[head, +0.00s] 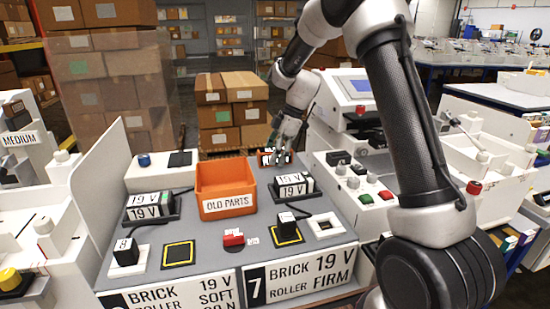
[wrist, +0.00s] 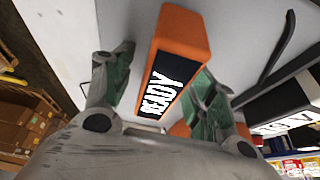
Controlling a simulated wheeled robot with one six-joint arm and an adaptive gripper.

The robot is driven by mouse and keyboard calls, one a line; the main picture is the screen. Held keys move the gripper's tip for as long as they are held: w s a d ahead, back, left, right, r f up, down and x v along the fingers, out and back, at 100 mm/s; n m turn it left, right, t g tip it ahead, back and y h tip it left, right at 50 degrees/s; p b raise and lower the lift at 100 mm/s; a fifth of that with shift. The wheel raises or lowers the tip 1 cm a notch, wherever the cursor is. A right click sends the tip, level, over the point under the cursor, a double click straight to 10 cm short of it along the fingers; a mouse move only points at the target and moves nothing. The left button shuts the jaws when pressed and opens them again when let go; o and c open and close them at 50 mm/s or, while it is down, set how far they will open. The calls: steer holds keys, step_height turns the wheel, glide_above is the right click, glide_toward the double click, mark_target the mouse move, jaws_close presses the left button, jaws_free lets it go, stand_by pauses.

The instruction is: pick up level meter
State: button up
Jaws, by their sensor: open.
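An orange device with a dark screen reading READY, which I take to be the level meter (wrist: 183,42), lies between the fingers of my gripper (wrist: 166,70) in the wrist view. The fingers have green inner pads and stand open, one on each side of it. A gap shows on the left side; contact on the right cannot be told. In the head view my gripper (head: 280,156) points down at the back of the grey bench, and a small orange and white part of the meter (head: 264,158) shows beside it. The rest is hidden by the fingers.
An orange OLD PARTS bin (head: 226,190) stands left of my gripper. A 19 V block pair (head: 292,186) sits just in front. A white machine with a screen (head: 352,92) stands to the right, and stacked cartons (head: 232,110) are behind the bench.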

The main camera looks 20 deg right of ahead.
steer(key=shift+f, duration=0.15)
steer(key=c, duration=1.2)
